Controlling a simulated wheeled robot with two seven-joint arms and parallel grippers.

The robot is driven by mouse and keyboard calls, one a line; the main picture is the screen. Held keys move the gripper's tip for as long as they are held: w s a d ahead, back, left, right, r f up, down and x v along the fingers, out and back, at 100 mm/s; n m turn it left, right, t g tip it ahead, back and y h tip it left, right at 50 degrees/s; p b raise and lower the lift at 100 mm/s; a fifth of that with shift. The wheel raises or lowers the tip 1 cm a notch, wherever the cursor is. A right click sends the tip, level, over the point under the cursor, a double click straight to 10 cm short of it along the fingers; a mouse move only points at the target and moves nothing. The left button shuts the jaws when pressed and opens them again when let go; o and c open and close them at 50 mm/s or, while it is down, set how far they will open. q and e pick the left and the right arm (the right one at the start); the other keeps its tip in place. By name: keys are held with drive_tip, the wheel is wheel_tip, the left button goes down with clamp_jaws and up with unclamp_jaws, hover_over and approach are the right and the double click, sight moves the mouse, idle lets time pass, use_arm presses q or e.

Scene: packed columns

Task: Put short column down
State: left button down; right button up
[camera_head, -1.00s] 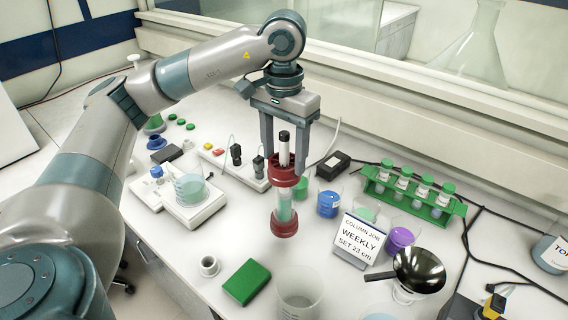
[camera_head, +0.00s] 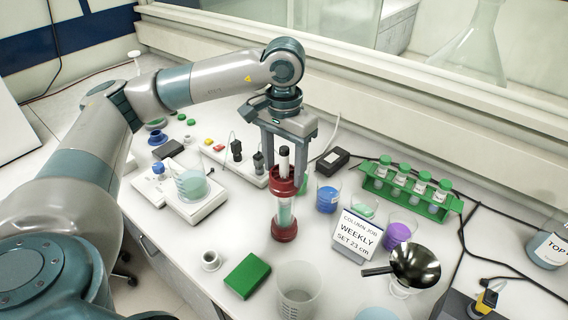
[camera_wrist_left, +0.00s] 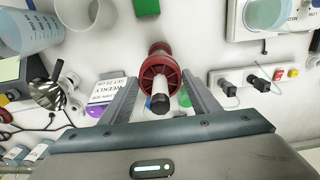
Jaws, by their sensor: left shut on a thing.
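The short column (camera_head: 285,213) is a clear tube with pale green filling, red collars at top and bottom, and a white rod with a black tip. It stands upright near the middle of the bench in the head view. My left gripper (camera_head: 286,184) points down and is shut on it near the upper red collar. In the left wrist view the column (camera_wrist_left: 159,68) lies between the two fingers, seen from above. I cannot tell whether its base touches the bench. My right gripper is not in view.
A green box (camera_head: 246,275) and a small white cup (camera_head: 210,260) are in front. A sign (camera_head: 357,234) reading "SET 23 cm", a blue beaker (camera_head: 327,198) and a funnel (camera_head: 413,264) are to the right. A clear beaker (camera_head: 298,290) is close in front. Bench around the column's left is free.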

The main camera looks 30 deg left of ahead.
use_arm(q)
drive_tip(key=shift+f, duration=0.1)
drive_tip(key=c, duration=0.6)
unclamp_jaws()
drive_tip(key=shift+c, duration=0.2)
drive_tip(key=shift+r, duration=0.2)
drive_tip(key=shift+r+b, duration=0.3)
wheel_tip(320, 180, up, 10)
drive_tip(key=b, duration=0.3)
drive_tip(key=shift+f, duration=0.2)
drive_tip(key=shift+r, duration=0.85)
